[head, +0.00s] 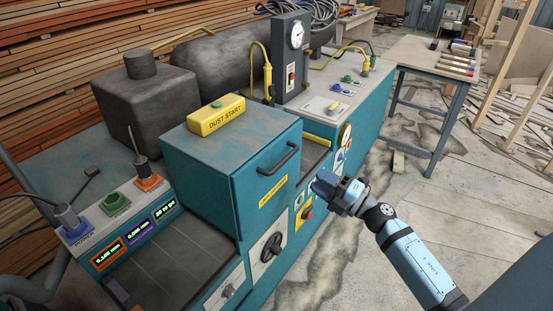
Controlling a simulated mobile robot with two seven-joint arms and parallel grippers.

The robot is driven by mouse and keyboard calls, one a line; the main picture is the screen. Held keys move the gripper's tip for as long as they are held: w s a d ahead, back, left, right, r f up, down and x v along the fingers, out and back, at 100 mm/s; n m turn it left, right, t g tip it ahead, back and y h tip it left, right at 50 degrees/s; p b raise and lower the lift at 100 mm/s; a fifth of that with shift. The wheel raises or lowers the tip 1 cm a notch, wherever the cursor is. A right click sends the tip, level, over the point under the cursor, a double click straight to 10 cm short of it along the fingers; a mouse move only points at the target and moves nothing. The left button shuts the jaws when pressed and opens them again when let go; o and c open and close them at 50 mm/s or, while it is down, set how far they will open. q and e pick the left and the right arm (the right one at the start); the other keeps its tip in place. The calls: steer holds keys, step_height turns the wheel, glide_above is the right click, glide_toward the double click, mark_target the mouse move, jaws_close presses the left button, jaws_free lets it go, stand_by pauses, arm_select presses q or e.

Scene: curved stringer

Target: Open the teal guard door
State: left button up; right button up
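The teal guard door (262,185) is the front face of a teal box-shaped housing on the machine. It carries a black bar handle (279,158) near its upper right and a yellow label. The door looks closed against the housing. My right gripper (319,182) is to the right of the door and lower than the handle in the picture, apart from the handle. Its fingers are too small and dark to tell whether they are open. My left gripper is not in view.
A yellow "DUST START" box (217,115) sits on top of the housing. A handwheel (271,247) and a red knob (306,213) are on the machine's front below. A gauge post (291,60) stands behind. The concrete floor (440,225) at right is mostly clear.

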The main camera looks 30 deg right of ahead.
mark_target(285, 158)
steer(key=p+x, duration=0.2)
steer(key=x, duration=1)
steer(key=shift+d, duration=0.1)
jaws_close()
